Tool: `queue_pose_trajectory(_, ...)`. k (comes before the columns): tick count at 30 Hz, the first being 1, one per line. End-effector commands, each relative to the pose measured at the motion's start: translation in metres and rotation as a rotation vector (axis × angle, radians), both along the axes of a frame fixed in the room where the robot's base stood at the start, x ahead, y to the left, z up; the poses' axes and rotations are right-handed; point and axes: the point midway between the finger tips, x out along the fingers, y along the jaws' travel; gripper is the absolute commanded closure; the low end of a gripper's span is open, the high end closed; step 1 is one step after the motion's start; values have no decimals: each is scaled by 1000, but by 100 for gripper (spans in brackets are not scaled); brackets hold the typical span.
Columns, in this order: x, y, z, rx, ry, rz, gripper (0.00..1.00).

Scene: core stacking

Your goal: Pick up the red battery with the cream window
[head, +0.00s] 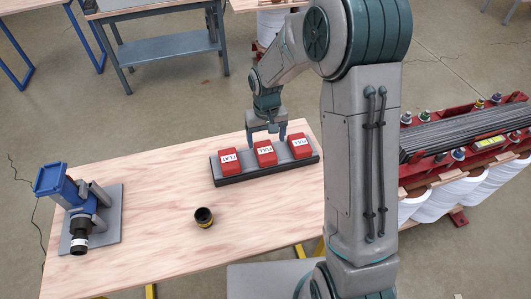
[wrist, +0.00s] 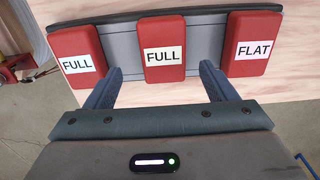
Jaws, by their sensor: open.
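Three red batteries sit in a row on a dark grey tray (head: 265,175) on the wooden table. In the head view the left one (head: 230,168) reads FLAT, and the middle one (head: 265,159) and right one (head: 300,152) read FULL. In the wrist view the order is reversed: FULL (wrist: 82,78), FULL (wrist: 163,73), FLAT (wrist: 247,72). My gripper (head: 266,139) is open above the tray's back edge. In the wrist view its fingers (wrist: 160,85) are spread to either side of the middle FULL battery, holding nothing.
A blue and grey device (head: 78,208) on a grey plate stands at the table's left. A red rack (head: 475,140) stands at the right.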

Motion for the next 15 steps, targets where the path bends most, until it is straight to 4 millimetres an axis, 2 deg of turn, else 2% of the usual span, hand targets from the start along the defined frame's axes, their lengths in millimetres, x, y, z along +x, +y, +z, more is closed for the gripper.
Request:
queue_pose_trajectory(7,-4,4,-36,-1,4,1,22)
queue_pose_trajectory(15,-4,4,-44,0,1,1,22)
